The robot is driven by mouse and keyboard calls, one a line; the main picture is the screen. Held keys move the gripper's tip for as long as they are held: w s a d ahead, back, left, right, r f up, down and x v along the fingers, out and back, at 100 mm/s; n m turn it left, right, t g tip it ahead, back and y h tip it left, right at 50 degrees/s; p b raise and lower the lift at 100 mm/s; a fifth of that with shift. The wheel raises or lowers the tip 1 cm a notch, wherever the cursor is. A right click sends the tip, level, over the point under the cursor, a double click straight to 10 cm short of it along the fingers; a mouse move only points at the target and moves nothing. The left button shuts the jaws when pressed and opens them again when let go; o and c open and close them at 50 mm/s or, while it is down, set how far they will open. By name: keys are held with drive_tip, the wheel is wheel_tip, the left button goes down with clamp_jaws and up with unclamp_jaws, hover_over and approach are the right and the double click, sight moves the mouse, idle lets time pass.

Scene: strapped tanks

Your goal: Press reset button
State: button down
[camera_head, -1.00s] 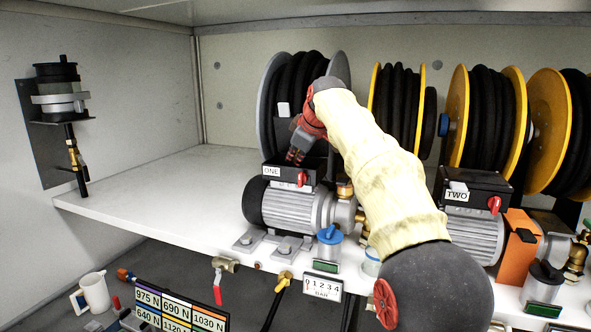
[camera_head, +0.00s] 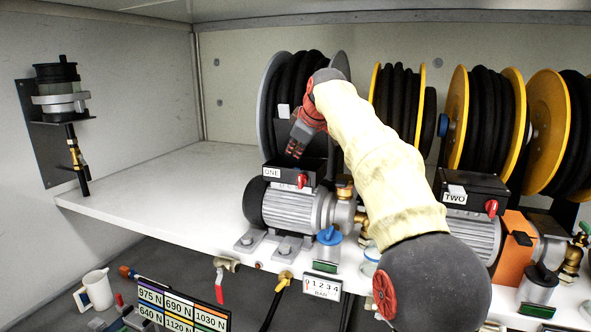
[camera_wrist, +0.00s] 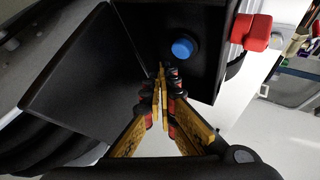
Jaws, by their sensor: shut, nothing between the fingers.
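A round blue button (camera_wrist: 183,48) sits on the black box (camera_wrist: 205,75) in the wrist view. It is most likely the reset button. In the head view the black box labelled ONE (camera_head: 285,173) sits on top of a grey pump (camera_head: 290,208), and the blue button cannot be made out there. My gripper (camera_wrist: 161,72) is shut and empty. In the wrist view its tips appear just below and left of the button; whether they touch the box is unclear. In the head view my gripper (camera_head: 293,153) hangs just above the box.
A red switch (camera_wrist: 252,31) sticks out beside the button; it also shows in the head view (camera_head: 302,180). A hose reel (camera_head: 272,105) stands close behind. Pump TWO (camera_head: 470,225) and yellow reels are to the right. The white shelf (camera_head: 170,185) is clear at left.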

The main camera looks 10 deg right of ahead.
wheel_tip(320, 180, up, 3)
drive_tip(key=shift+f+p, duration=0.15)
drive_tip(key=shift+p, duration=0.5)
wheel_tip(320, 180, up, 2)
